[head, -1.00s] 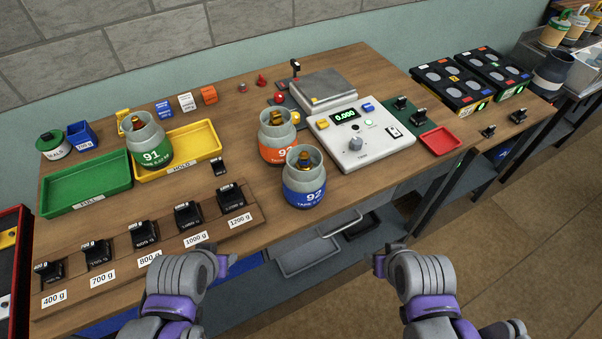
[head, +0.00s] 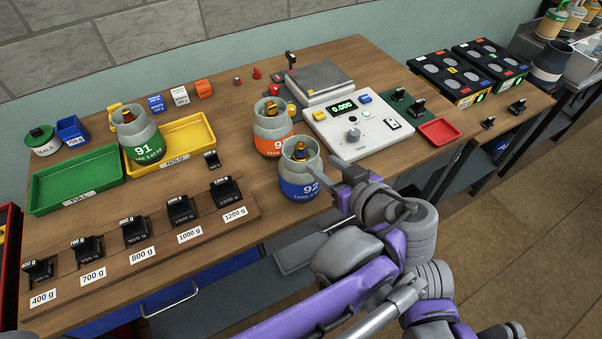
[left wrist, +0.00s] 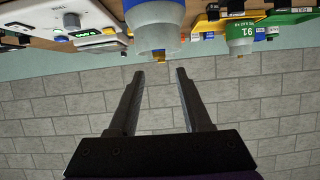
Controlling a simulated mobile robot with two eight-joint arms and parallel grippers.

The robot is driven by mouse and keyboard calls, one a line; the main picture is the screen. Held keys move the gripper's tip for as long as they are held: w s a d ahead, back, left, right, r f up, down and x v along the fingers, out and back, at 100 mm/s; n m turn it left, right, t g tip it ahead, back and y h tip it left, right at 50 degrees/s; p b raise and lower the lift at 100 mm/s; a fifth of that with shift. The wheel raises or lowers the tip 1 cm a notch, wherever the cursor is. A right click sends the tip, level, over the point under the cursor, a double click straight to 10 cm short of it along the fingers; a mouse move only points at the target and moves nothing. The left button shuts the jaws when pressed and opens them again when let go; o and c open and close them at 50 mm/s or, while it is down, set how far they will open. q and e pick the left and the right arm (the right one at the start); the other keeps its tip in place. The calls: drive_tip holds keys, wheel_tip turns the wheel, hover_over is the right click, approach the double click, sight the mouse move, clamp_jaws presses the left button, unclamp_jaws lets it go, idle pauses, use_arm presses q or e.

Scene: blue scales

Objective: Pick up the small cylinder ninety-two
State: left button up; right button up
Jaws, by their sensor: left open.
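Cylinder 92 (head: 300,175) is a small blue-and-grey gas cylinder with a brass valve on top. It stands upright near the table's front edge, its number facing front. My left gripper (head: 340,176) is open just right of it, empty, with the fingertips close to its side; I cannot tell whether they touch. The left wrist view is upside down. There the grey collar of cylinder 92 (left wrist: 158,40) lies just beyond the open fingers (left wrist: 160,74). Part of my right arm shows behind my left arm, but its fingers are hidden.
Orange cylinder (head: 270,130) stands close behind cylinder 92. Green cylinder 91 (head: 138,138) stands at the yellow HOLD tray (head: 198,128). A scale console (head: 350,130) is just behind on the right. A rack of black weights (head: 140,250) runs along the front left.

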sight(303, 149)
use_arm(q)
drive_tip(key=x, duration=0.5)
drive_tip(key=shift+w+d+r, duration=0.2)
drive_tip(key=shift+r, duration=0.05)
drive_tip(key=x, duration=0.5)
drive_tip(key=shift+w+a+f, duration=0.15)
drive_tip(key=shift+a+f, duration=0.05)
drive_tip(key=shift+f, duration=0.1)
drive_tip(key=shift+t, duration=0.3)
clamp_jaws()
drive_tip(key=shift+r, duration=0.1)
idle(0.5)
